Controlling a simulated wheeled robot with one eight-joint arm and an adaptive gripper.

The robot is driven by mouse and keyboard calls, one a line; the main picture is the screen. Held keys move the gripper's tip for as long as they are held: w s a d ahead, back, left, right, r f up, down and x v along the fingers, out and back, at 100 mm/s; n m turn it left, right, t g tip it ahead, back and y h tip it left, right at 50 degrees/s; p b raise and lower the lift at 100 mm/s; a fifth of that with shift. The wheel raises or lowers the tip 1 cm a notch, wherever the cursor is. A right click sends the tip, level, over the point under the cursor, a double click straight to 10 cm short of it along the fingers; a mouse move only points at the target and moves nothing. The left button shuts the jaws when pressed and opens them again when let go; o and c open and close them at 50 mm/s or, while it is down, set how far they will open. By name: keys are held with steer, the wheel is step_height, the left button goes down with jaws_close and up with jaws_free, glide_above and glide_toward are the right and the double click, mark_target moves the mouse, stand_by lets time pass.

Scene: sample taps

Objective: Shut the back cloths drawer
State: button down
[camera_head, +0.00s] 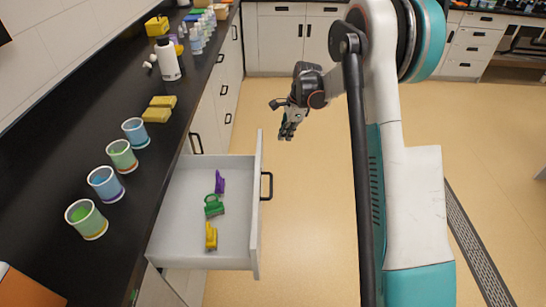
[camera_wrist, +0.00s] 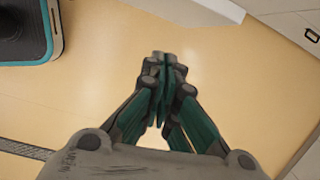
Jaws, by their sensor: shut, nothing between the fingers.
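An open white drawer (camera_head: 175,254) stands pulled out from the counter on the left in the head view. Its front panel with a black handle (camera_head: 267,186) faces right. Purple, green and yellow small items lie inside; no cloths can be made out. My gripper (camera_head: 287,132) is beyond the drawer and a little to its right, over open floor, and not touching it. In the wrist view my gripper (camera_wrist: 163,62) is shut with its fingertips together and nothing between them. A white panel edge (camera_wrist: 208,8) shows at the top of that view.
Several cups (camera_head: 122,157), yellow sponges (camera_head: 157,114) and a white bottle (camera_head: 167,60) stand on the black counter (camera_head: 75,145). More closed white drawers and cabinets line the far wall (camera_head: 283,42). The floor (camera_head: 310,215) right of the open drawer is clear.

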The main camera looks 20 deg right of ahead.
mark_target(215, 158)
steer(key=w+a+f+b, duration=0.1)
steer(key=a+f+b, duration=0.1)
steer(key=f, duration=0.5)
steer(key=w+a+f+m+b, duration=0.1)
steer(key=w+a+f+b, duration=0.1)
steer(key=f, duration=0.4)
steer(key=shift+a+f+m+b, duration=0.3)
steer(key=shift+f+b, duration=0.1)
steer(key=shift+b, duration=0.2)
steer(key=shift+w, duration=0.1)
steer(key=w+a, duration=0.2)
steer(key=a, duration=0.5)
steer(key=w+a, duration=0.2)
steer(key=a, duration=0.5)
steer(key=w+a, duration=0.3)
steer(key=a, duration=0.4)
steer(key=shift+w+a+p, duration=0.1)
steer(key=shift+a+p, duration=0.15)
steer(key=shift+p, duration=0.15)
